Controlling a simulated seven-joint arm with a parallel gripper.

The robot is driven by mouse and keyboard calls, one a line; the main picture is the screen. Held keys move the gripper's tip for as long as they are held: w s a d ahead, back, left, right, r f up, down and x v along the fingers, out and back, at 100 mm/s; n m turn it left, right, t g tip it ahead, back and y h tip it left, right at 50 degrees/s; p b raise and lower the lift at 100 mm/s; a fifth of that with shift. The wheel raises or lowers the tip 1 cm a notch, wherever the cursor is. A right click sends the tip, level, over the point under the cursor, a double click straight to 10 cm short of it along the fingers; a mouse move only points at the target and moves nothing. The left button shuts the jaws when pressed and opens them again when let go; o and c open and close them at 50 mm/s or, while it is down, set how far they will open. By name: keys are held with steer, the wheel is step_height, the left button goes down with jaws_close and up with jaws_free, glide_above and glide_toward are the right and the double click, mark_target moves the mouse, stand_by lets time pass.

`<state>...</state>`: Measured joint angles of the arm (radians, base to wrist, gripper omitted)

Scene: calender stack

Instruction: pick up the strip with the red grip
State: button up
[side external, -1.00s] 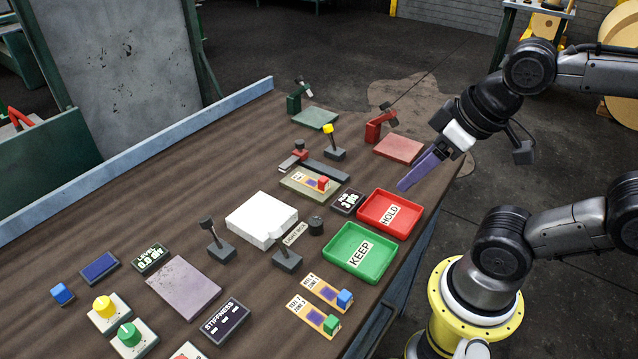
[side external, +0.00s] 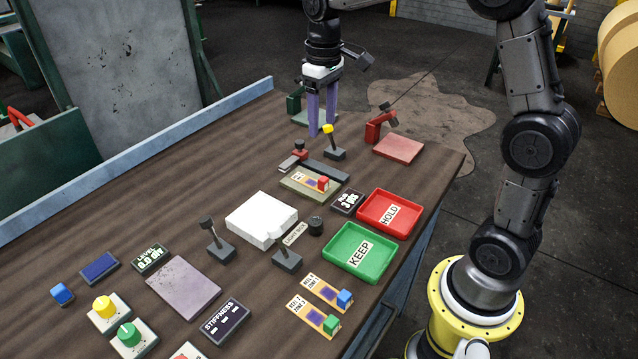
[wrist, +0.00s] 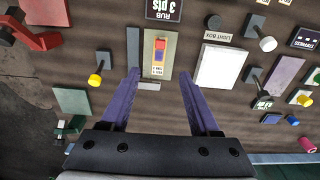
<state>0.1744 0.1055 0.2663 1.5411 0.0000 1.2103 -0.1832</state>
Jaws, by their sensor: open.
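The strip with the red grip (side external: 322,184) lies on a grey-green pad (side external: 297,187) near the middle of the table. The strip is tan with a purple patch and a white label, and its red block sits at the right end. It also shows in the wrist view (wrist: 160,54), beyond and between my fingertips. My gripper (side external: 321,134) points down above the far part of the table, behind the strip. Its two purple fingers are apart with nothing between them; they also show spread in the wrist view (wrist: 164,76).
A white light box (side external: 261,219), a red HOLD tray (side external: 390,212) and a green KEEP tray (side external: 359,252) are nearer. Two more strips have blue and green grips.

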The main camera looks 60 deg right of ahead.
glide_above(321, 177)
steer(key=f, duration=0.9)
steer(key=shift+s+d+f, duration=0.1)
steer(key=shift+s+f, duration=0.05)
steer(key=shift+s, duration=0.05)
steer(key=shift+w+f, duration=0.15)
steer(key=shift+f, duration=2.5)
jaws_close()
